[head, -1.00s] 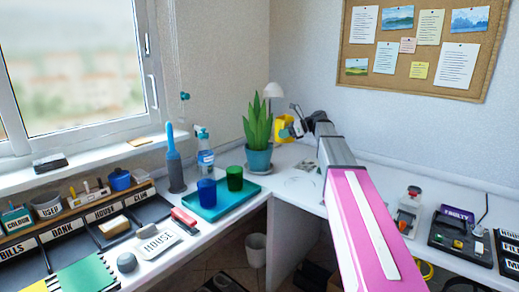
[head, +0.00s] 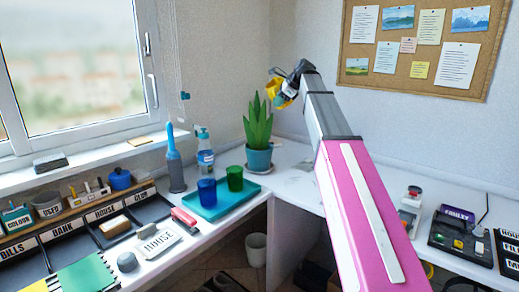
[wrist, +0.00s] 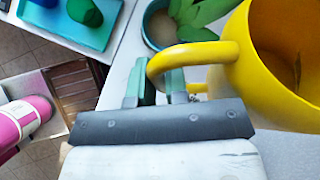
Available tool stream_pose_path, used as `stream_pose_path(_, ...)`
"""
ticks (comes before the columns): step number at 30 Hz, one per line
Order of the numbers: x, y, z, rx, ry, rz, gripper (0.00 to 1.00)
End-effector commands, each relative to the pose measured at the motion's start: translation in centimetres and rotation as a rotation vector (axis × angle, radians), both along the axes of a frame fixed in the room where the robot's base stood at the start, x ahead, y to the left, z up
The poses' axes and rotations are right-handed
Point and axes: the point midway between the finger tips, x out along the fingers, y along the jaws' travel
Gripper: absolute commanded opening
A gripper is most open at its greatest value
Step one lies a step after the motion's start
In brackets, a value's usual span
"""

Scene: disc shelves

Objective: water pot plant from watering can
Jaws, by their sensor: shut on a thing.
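My gripper (wrist: 158,88) is shut on the handle of the yellow watering can (wrist: 275,60) in the wrist view. In the head view the can (head: 274,86) is held up in the air above and right of the pot plant, and it looks tilted. My gripper (head: 290,88) partly covers it there. The pot plant (head: 257,125) has tall green leaves in a teal pot (head: 258,160) in the back corner of the desk. In the wrist view its leaves (wrist: 200,12) and pot rim lie below and beside the can. The can's spout cannot be made out.
A teal tray (head: 222,207) with a blue cup (head: 207,191) and a green cup (head: 235,178) stands in front of the plant. A spray bottle (head: 204,155) and a blue-handled brush (head: 174,160) are to its left. The pinboard wall (head: 412,45) is behind.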

Motion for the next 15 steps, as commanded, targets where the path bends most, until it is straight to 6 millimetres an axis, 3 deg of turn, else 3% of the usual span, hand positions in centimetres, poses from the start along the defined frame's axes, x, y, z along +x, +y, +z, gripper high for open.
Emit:
stream_pose_path(2, -0.06, 0.46, 1.44, -0.047, -0.024, 0.002, 0.0)
stream_pose_path(15, 0.04, -0.03, 1.95, -0.284, -0.118, -0.002, 0.0)
